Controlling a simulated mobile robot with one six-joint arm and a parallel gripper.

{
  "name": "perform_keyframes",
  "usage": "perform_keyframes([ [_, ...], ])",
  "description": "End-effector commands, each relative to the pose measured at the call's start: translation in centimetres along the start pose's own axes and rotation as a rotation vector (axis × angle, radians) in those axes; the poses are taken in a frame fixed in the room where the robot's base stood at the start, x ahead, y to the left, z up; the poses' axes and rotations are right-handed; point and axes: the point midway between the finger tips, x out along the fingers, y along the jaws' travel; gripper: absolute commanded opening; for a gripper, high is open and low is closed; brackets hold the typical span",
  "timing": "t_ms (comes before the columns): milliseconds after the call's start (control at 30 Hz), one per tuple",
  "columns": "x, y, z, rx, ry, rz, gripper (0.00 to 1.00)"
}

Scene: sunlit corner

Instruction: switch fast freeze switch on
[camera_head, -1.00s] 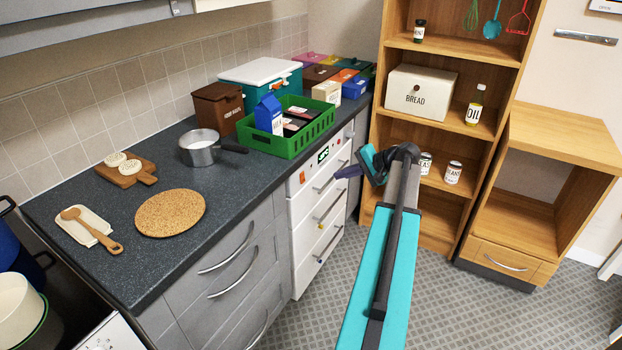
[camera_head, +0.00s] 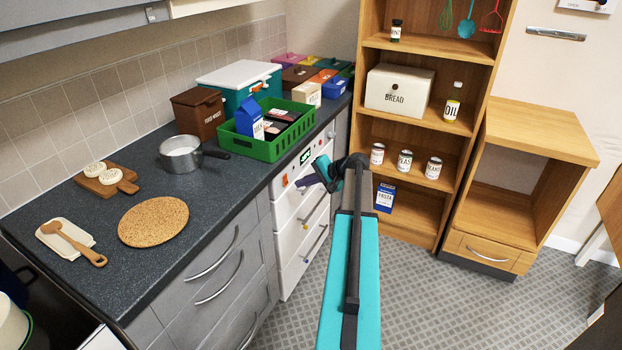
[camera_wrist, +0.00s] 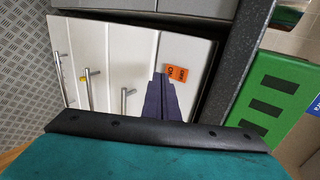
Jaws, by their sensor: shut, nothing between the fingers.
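The white freezer (camera_head: 290,235) with several drawers stands under the counter. Its top panel carries a lit green display (camera_head: 304,157) and a small orange-red mark (camera_head: 285,180). My gripper (camera_head: 307,182) is in front of this panel, below the display, with its purple fingers shut and empty. In the wrist view the fingers (camera_wrist: 163,97) point at the white front, beside an orange label (camera_wrist: 176,73) whose writing is too small to read. I cannot make out the fast freeze switch; the fingers hide part of the panel. Contact with the panel cannot be told.
The freezer's bar handles (camera_wrist: 126,102) stick out near my fingers. The dark counter (camera_head: 215,195) overhangs above, with a green crate (camera_head: 262,149) near its edge. A wooden shelf (camera_head: 410,150) with cans and a bread box stands to the right. The grey floor (camera_head: 430,300) is clear.

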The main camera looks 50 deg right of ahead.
Motion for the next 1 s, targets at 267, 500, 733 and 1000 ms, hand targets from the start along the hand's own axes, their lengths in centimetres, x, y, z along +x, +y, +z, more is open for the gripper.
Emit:
perform_keyframes([
  [267,2.7,-1.6,0.0,-0.001,-0.001,0.0,0.0],
  [500,3.3,-1.9,0.0,-0.001,0.0,0.0,0.0],
  [733,3.3,-1.9,0.1,-0.001,-0.001,0.0,0.0],
  [1000,4.5,-2.3,0.9,-0.01,-0.015,-0.02,0.0],
])
